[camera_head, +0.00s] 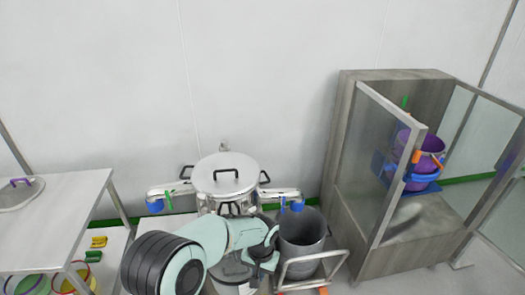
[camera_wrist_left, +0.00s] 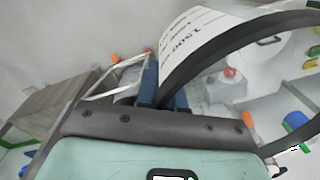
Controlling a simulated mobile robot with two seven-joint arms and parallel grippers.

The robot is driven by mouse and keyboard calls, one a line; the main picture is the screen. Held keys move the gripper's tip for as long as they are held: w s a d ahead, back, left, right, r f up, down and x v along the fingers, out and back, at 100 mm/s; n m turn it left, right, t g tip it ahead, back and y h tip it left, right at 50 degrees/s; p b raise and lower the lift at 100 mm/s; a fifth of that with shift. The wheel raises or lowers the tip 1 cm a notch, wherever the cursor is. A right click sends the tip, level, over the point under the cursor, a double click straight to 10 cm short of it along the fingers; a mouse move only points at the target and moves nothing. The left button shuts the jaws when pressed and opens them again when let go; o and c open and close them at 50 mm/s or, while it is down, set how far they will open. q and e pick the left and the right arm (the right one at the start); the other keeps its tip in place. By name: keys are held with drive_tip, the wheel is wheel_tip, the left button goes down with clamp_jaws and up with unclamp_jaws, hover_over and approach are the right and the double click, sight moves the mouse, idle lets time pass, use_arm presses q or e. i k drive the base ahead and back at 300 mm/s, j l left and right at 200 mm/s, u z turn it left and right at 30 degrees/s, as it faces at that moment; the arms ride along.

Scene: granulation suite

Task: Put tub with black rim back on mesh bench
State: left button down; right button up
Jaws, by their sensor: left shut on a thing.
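The tub with black rim shows in the left wrist view as a curved black rim (camera_wrist_left: 297,22) with a white printed label (camera_wrist_left: 196,42). My left gripper (camera_wrist_left: 163,92) is shut on its edge. In the head view my left gripper (camera_head: 264,264) is low in the middle, in front of the steel pot, and my arm hides most of what it holds. The tub's contents and base cannot be made out. I cannot identify the mesh bench with certainty; a pale table (camera_head: 55,215) stands at the left. My right gripper is not in view.
A lidded steel pot (camera_head: 225,180) stands behind my arm. A grey bin (camera_head: 302,236) on a trolley (camera_head: 312,266) is close on the right. A glass-doored cabinet (camera_head: 350,170) holds a purple bucket (camera_head: 428,150).

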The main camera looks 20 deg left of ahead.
sight(44, 244)
drive_tip(key=k+j+u, duration=0.2)
drive_tip(key=j, duration=0.7)
drive_tip(key=j+u, duration=0.2)
drive_tip(key=j, duration=0.75)
drive_tip(key=i+j, duration=0.1)
drive_tip(key=j, duration=0.35)
drive_tip(key=i+j+u, duration=0.1)
drive_tip(key=j, duration=0.35)
drive_tip(key=i+j, duration=0.1)
drive_tip(key=j, duration=0.35)
